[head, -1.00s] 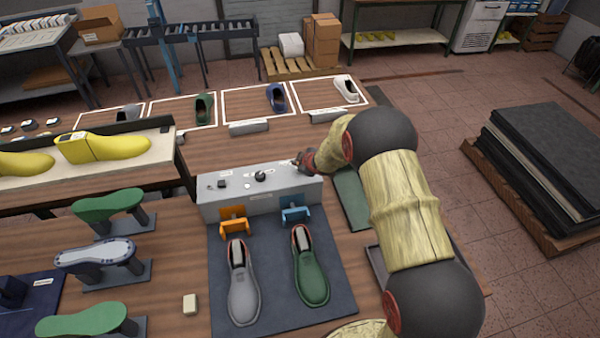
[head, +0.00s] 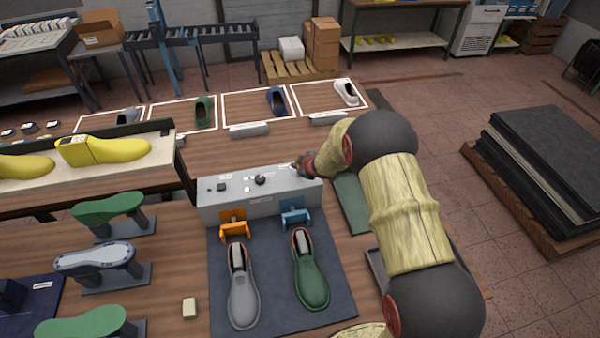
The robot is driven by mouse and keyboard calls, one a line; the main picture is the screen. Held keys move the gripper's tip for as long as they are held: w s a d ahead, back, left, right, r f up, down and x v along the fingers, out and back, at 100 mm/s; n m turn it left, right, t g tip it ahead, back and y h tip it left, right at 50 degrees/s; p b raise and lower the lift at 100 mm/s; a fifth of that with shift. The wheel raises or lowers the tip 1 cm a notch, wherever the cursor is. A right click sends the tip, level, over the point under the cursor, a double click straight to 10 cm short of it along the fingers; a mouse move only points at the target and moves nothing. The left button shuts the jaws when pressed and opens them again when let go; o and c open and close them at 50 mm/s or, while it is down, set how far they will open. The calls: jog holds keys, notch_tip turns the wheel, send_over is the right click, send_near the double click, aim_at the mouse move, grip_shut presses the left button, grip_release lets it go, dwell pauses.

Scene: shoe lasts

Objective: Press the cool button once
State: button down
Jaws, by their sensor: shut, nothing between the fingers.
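A grey control box (head: 225,205) stands on the wooden bench in the middle of the head view. Its top carries a black knob (head: 260,180), a small dark switch (head: 222,186) and several small white labels, too small to read. I cannot tell which control is the cool button. My gripper (head: 298,170) is shut and empty at the right end of the box's top. Its fingertips are small and dark here, and whether they touch the box cannot be told. They may hide a button beneath them.
An orange clamp (head: 233,226) and a blue clamp (head: 295,215) stand in front of the box, with a grey shoe (head: 242,290) and a green shoe (head: 311,272) on a dark mat (head: 275,312). Yellow lasts (head: 105,151) lie to the left.

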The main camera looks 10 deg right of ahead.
dwell(0.3)
jog(key=shift+f+b, duration=0.4)
jog(key=shift+f, duration=0.05)
jog(key=shift+f+b, duration=0.5)
jog(key=shift+f, duration=0.05)
dwell(0.7)
jog(key=shift+r, duration=0.1)
jog(key=shift+r+p, duration=0.85)
jog(key=shift+r, duration=0.05)
notch_tip(320, 180, up, 5)
jog(key=p, duration=0.4)
dwell(0.9)
